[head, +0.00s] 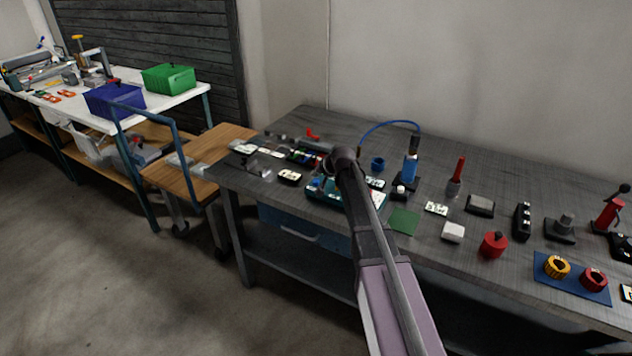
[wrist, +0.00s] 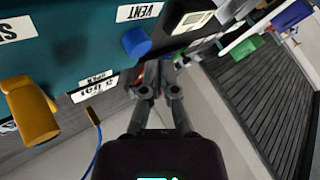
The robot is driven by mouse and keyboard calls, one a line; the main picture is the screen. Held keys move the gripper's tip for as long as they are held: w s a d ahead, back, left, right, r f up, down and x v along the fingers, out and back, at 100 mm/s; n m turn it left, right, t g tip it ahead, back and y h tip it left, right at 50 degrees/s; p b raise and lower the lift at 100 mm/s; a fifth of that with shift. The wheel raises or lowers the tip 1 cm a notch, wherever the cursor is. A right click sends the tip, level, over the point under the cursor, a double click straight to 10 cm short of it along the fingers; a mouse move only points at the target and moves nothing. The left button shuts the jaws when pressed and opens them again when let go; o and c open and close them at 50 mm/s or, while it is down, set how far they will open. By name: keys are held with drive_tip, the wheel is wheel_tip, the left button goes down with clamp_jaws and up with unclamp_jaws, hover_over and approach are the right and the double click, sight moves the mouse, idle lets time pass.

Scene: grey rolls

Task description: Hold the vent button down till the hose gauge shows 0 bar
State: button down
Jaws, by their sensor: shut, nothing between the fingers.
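The teal panel (wrist: 75,45) fills the upper left of the wrist view. It carries a white VENT label (wrist: 140,12) and, beside the label, a blue button (wrist: 137,41). A black unit with a pale display (wrist: 195,19) sits right of the button; its reading is too small to tell. My gripper (wrist: 160,88) is shut and empty, its fingertips below and right of the button in the picture. I cannot tell whether they touch anything. In the head view my arm partly hides the teal unit (head: 318,194).
An orange knob (wrist: 32,112) sticks out from the panel, with a blue hose (wrist: 95,150) nearby. A white table with bins (head: 168,78) stands at left.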

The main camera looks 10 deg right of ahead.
sight(316, 181)
drive_tip(key=shift+f+b, duration=0.9)
drive_tip(key=shift+b, duration=0.05)
idle(1.8)
drive_tip(key=shift+r, duration=0.15)
idle(2.8)
drive_tip(key=shift+r+p, duration=0.8)
drive_tip(key=shift+p, duration=0.2)
drive_tip(key=shift+r, duration=0.1)
drive_tip(key=shift+r+p, duration=2.4)
drive_tip(key=shift+p, duration=0.1)
